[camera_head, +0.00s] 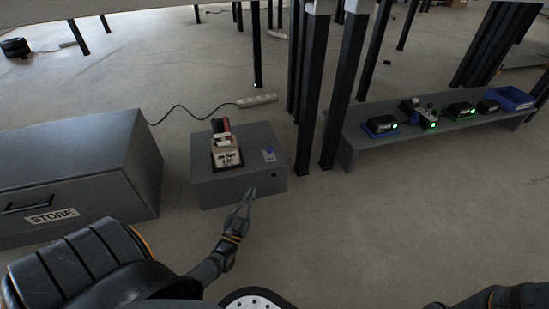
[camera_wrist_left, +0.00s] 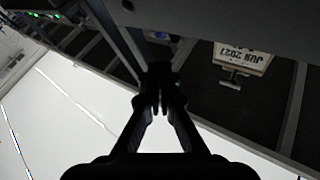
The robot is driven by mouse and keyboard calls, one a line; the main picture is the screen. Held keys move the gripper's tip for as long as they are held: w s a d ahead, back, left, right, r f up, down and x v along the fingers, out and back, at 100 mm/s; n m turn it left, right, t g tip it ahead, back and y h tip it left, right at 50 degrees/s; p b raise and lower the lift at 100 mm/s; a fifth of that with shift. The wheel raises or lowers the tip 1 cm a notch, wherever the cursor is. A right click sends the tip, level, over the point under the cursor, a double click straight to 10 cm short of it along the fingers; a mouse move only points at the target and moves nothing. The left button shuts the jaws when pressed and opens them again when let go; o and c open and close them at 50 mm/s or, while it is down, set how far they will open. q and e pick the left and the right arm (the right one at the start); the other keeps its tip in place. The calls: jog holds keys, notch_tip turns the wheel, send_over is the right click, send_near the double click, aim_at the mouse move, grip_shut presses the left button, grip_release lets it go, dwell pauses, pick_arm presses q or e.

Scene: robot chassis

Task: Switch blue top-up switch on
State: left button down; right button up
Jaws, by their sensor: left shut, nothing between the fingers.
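The blue switch (camera_head: 269,150) stands on a small light plate on top of the grey box (camera_head: 205,190), right of its middle. Whether it is on or off is too small to tell. My left gripper (camera_head: 252,191) is shut and empty at the lower front of the grey box, below and left of the switch. Its closed fingers (camera_wrist_left: 158,88) also show in the left wrist view against a dark surface; contact with the box cannot be told. Part of my right arm shows at the bottom right, but its gripper cannot be made out.
A red and white device (camera_head: 224,148) with a label stands on the box, left of the switch. A grey STORE drawer cabinet (camera_head: 140,165) is to the left. Black table legs (camera_head: 312,95) rise right behind the box. A low shelf (camera_head: 440,130) holds devices with green lights.

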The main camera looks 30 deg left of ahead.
aim_at(265, 167)
pick_arm(q)
jog(key=b+x, duration=0.4)
jog(key=x, duration=0.9)
jog(key=shift+w+f, duration=0.1)
jog(key=shift+w, duration=0.1)
jog(key=shift+w+a+r, duration=0.1)
jog(key=shift+w+r, duration=0.1)
jog(key=shift+w, duration=0.05)
